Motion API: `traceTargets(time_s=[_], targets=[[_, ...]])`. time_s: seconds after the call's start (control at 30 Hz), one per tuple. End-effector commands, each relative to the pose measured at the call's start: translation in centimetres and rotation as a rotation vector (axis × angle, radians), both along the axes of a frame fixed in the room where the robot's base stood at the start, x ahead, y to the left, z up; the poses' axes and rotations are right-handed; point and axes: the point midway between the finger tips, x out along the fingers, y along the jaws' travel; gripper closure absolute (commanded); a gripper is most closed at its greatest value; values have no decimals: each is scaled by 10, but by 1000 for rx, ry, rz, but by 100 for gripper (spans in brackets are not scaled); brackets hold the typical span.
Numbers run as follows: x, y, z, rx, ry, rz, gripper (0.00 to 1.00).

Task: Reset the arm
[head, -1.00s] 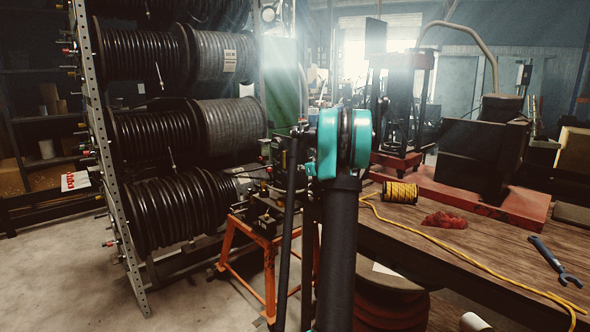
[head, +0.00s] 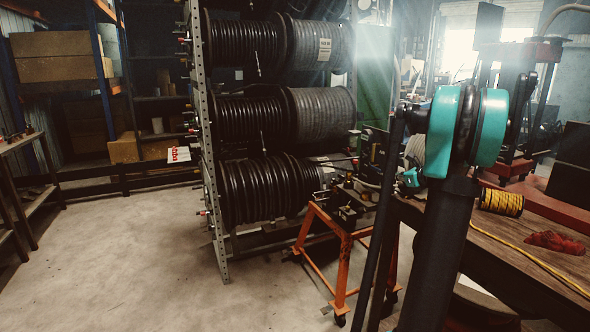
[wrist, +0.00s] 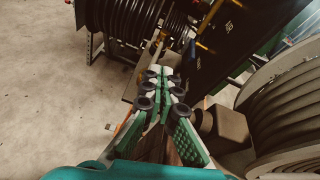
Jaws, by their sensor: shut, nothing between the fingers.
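My arm shows in the head view as a dark link with a teal joint (head: 468,125) right of centre, in front of the crimping bench. In the wrist view my gripper (wrist: 163,73) is shut and empty, its green and white fingers together. It points toward a hose reel (wrist: 125,18) and dark equipment beyond. Whether it touches anything there I cannot tell. In the head view the gripper is mostly hidden behind the arm; a small teal part (head: 411,178) shows left of the link.
A tall hose rack (head: 208,140) stands at centre left. An orange stand (head: 343,270) carries machinery beside it. A wooden workbench (head: 500,258) at right holds a yellow spool (head: 501,201) and red cloth (head: 556,242). The concrete floor (head: 130,255) at left is clear.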

Motion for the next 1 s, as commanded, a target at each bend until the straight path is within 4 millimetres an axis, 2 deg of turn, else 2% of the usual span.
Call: traceTargets(time_s=[0.03,0.2,0.27,0.4,0.5,0.63,0.8,0.9,1.0], targets=[[-11,28,-7,-85,4,56,100],[-63,113,-44,-464,6,302,100],[-86,139,-58,-601,0,402,100],[-148,191,-93,-915,-31,657,100],[-196,217,-118,-1133,-64,854,100],[-260,239,-151,-1401,-121,1129,100],[-337,247,-190,-1702,-206,1484,100],[-369,244,-206,-1825,-249,1650,100],[-389,240,-216,-1903,-277,1764,100]])
